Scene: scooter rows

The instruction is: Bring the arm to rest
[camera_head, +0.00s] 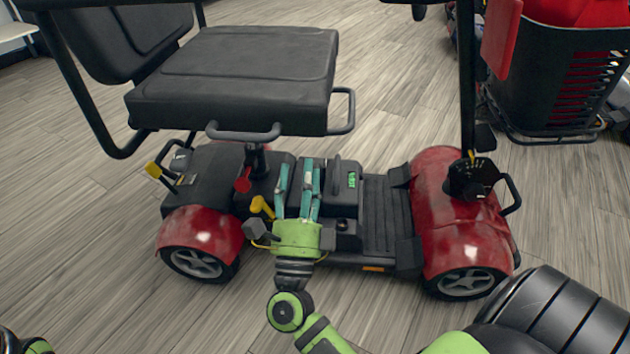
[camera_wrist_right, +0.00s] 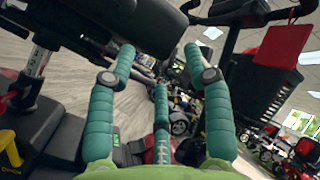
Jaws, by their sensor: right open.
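My right gripper (camera_head: 298,182) reaches up from the bottom middle of the head view, over the middle of a red and black mobility scooter (camera_head: 445,225). Its teal fingers are spread apart with nothing between them. They overlap the black battery box area under the seat's front edge; I cannot tell whether they touch it. The wrist view shows the same open teal fingers (camera_wrist_right: 160,95), with the dark seat underside above. Only a small green and black piece of my left arm shows at the bottom left corner; its gripper is out of view.
The scooter's black seat (camera_head: 240,70) hangs above and beyond the gripper, and its steering column (camera_head: 466,80) stands to the right. A second scooter with a black basket (camera_head: 560,75) stands at the back right. Wood floor (camera_head: 90,220) is bare at left.

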